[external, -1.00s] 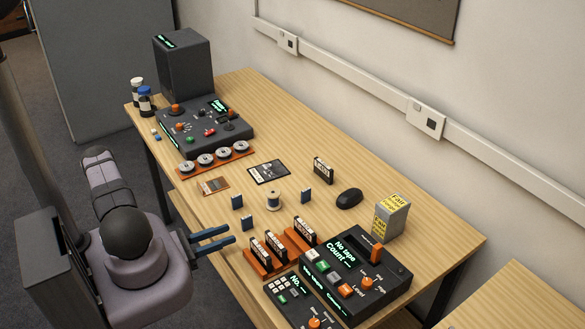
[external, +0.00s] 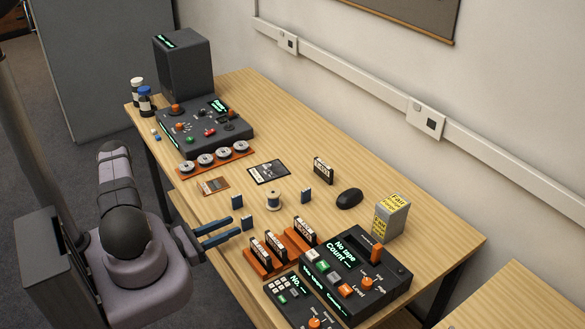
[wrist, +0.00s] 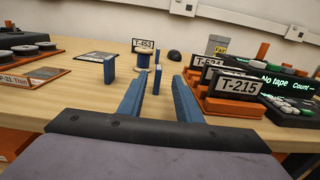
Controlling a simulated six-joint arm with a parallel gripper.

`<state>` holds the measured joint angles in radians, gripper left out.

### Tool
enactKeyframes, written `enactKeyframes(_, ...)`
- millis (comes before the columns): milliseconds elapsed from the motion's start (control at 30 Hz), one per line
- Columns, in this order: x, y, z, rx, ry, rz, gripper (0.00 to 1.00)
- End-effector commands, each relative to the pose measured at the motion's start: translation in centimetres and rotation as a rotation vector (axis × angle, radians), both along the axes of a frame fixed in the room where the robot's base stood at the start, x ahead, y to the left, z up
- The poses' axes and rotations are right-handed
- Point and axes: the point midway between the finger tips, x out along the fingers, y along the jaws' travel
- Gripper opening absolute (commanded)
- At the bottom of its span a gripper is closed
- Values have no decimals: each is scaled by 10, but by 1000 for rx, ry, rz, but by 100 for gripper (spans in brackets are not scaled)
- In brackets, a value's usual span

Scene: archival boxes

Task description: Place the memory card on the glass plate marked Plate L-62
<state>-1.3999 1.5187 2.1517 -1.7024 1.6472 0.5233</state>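Several small blue upright pieces stand on the table; I cannot tell which is the memory card. One blue piece (external: 247,222) stands just beyond my gripper's fingertips and shows between the fingers in the wrist view (wrist: 157,79). A second blue piece (external: 237,202) stands farther left, also in the wrist view (wrist: 109,68). A third blue piece (external: 306,196) stands beyond the spool. My gripper (external: 236,227) is open and empty, its blue fingers apart in the wrist view (wrist: 160,92). A dark plate (external: 269,172) lies flat behind; its marking is unreadable.
A thread spool (external: 273,201) stands past the nearest blue piece. Orange racks with labelled cassettes (external: 262,257) and a dark console (external: 350,275) stand to the right. A brown-edged plate (external: 213,186) lies left. A mouse (external: 349,198) is behind.

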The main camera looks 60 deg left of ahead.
Motion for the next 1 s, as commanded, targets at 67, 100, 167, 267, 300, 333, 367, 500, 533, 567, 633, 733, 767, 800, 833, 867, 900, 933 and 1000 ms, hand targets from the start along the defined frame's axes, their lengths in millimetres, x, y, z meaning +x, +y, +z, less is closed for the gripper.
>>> enactKeyframes(67, 5, -1, 0, 1, 0, -5, 31)
enactKeyframes(100, 8, 0, 0, 2, 1, -5, 31)
enactKeyframes(167, 13, 0, 1, 3, -1, -7, 31)
enactKeyframes(267, 24, 1, 1, 2, 0, -8, 31)
enactKeyframes(300, 28, 1, 2, 3, -1, -6, 31)
enactKeyframes(333, 31, 1, 2, 3, -1, -7, 31)
enactKeyframes(367, 34, 1, 1, 2, 0, -6, 31)
enactKeyframes(500, 44, 2, 2, 2, -1, -5, 31)
enactKeyframes(533, 46, 2, 2, 2, 0, -3, 31)
enactKeyframes(567, 47, 2, 2, 2, 0, -3, 31)
enactKeyframes(633, 49, 2, 2, 1, 0, -3, 31)
enactKeyframes(733, 50, 2, 2, 1, 0, -1, 31)
enactKeyframes(767, 50, 2, 2, 1, 0, -1, 31)
enactKeyframes(800, 50, 2, 2, 1, 0, -1, 31)
enactKeyframes(833, 50, 2, 2, 1, 0, -1, 31)
enactKeyframes(867, 50, 2, 2, 1, 0, -1, 31)
enactKeyframes(900, 50, 2, 2, 1, 0, -1, 31)
enactKeyframes(933, 50, 2, 2, 1, 0, -1, 24)
enactKeyframes(1000, 49, 2, 2, 1, 0, -1, 7)
